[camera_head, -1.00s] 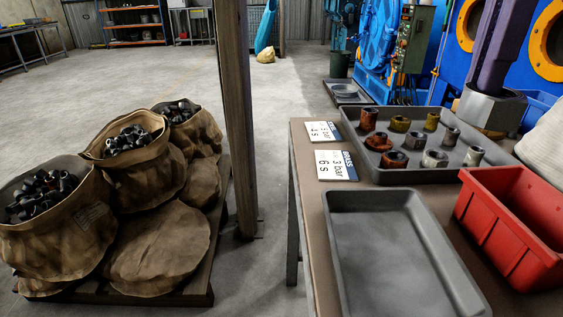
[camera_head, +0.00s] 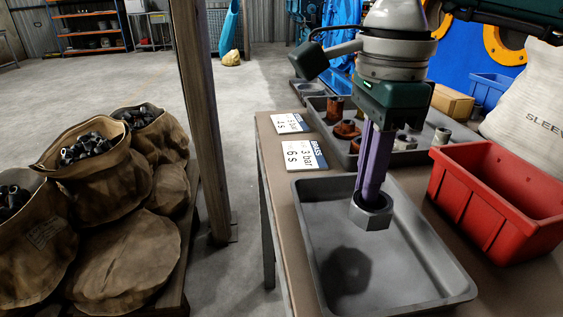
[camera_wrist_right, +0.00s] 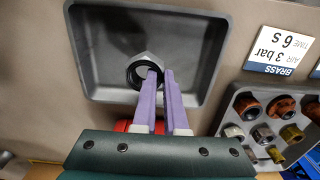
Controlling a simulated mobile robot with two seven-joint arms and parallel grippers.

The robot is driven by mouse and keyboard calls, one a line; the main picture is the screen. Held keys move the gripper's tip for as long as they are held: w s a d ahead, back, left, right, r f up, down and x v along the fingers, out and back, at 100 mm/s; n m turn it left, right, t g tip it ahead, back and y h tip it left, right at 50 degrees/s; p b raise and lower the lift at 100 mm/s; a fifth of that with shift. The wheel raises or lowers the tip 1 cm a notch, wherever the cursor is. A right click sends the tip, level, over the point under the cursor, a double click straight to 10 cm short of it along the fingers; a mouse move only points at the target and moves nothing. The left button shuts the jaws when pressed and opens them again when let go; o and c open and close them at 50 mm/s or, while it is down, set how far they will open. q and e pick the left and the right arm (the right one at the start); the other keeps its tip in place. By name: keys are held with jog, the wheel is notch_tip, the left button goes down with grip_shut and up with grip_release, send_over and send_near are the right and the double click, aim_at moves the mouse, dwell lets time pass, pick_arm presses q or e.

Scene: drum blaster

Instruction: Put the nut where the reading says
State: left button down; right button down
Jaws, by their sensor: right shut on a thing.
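A large grey hex nut (camera_head: 371,211) is held in my right gripper (camera_head: 372,195), whose two purple fingers are shut on it. The nut hangs above the empty grey tray (camera_head: 470,291) at the front of the table, with a dark shadow on the tray floor. In the right wrist view the nut (camera_wrist_right: 143,69) shows at the fingertips over the tray (camera_wrist_right: 85,88). Two cards lie left of the trays: the nearer card (camera_head: 290,156) reads BRASS, 3 bar, 6 s; the farther card (camera_head: 290,123) is only partly legible. My left gripper is not in view.
A grey tray of rusty, brass and grey fittings (camera_head: 436,157) stands behind, partly hidden by my right arm. A red bin (camera_head: 470,203) stands to the right. A wooden post (camera_head: 208,130) and sacks of black parts (camera_head: 100,175) stand left of the table.

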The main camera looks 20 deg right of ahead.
aim_at(363, 207)
notch_tip(363, 207, down, 4)
jog(key=shift+r+b, duration=0.1)
jog(key=shift+b, duration=0.2)
jog(key=shift+f+b, duration=0.3)
jog(key=c, duration=1)
grip_release()
